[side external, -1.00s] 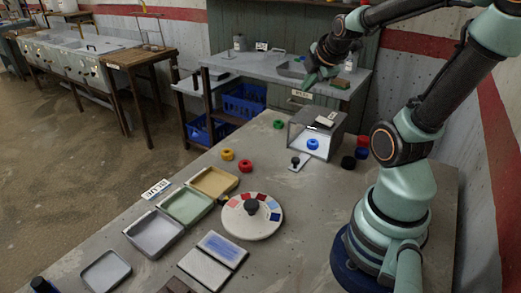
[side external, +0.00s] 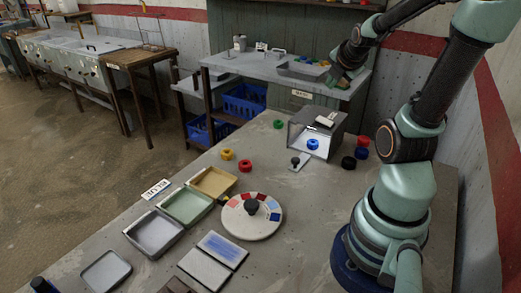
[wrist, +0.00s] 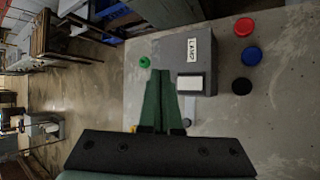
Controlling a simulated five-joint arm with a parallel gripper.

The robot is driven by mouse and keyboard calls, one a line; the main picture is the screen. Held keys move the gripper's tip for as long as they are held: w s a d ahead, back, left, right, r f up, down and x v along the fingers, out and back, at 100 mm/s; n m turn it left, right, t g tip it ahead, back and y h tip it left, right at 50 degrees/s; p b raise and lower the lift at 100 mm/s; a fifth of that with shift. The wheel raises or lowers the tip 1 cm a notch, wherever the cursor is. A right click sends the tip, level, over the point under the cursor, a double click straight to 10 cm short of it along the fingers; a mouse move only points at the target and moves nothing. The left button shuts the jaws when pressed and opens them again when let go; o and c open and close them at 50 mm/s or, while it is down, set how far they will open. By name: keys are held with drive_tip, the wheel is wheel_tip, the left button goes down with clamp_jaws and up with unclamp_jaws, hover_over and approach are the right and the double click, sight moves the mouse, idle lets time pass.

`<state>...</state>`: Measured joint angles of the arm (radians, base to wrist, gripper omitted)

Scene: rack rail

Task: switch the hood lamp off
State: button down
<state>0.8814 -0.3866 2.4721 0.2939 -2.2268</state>
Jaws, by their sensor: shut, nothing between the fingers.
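The grey hood (side external: 336,140) stands at the far end of the bench, its inside brightly lit, with a blue round piece (side external: 313,144) in it. It also shows in the wrist view (wrist: 172,52), with a LAMP label (wrist: 200,48) on top and a pale dark-edged part (wrist: 190,83) near its front edge. A small pale plate with a black knob (side external: 296,160) sits in front of the hood. My gripper (side external: 334,88) is shut and empty, raised above and behind the hood in the side view. In the wrist view its green fingers (wrist: 160,73) appear beside the hood.
Red, blue and black round pieces (side external: 348,162) lie right of the hood; a green one (side external: 278,124) lies left. A dial with a knob (side external: 252,216) and several trays (side external: 153,234) occupy the near bench. A back table (side external: 240,66) holds a grey tray.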

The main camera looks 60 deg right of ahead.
sight(320, 120)
drive_tip(key=shift+w+f, duration=0.25)
drive_tip(key=shift+f, duration=1.15)
drive_tip(key=shift+w+f, duration=0.2)
drive_tip(key=shift+f, duration=1.15)
drive_tip(key=shift+w+f, duration=0.25)
drive_tip(key=shift+f, duration=1.15)
drive_tip(key=shift+w+a+f, duration=0.1)
drive_tip(key=shift+w+f, duration=0.05)
drive_tip(key=shift+f, duration=0.25)
drive_tip(key=shift+w+f, duration=0.1)
drive_tip(key=shift+f, duration=0.3)
drive_tip(key=shift+r, duration=0.15)
drive_tip(key=shift+s+r, duration=0.2)
drive_tip(key=shift+r, duration=0.5)
drive_tip(key=shift+s+r, duration=0.2)
drive_tip(key=shift+r, duration=1.05)
drive_tip(key=shift+s+r, duration=0.2)
drive_tip(key=shift+r, duration=1.05)
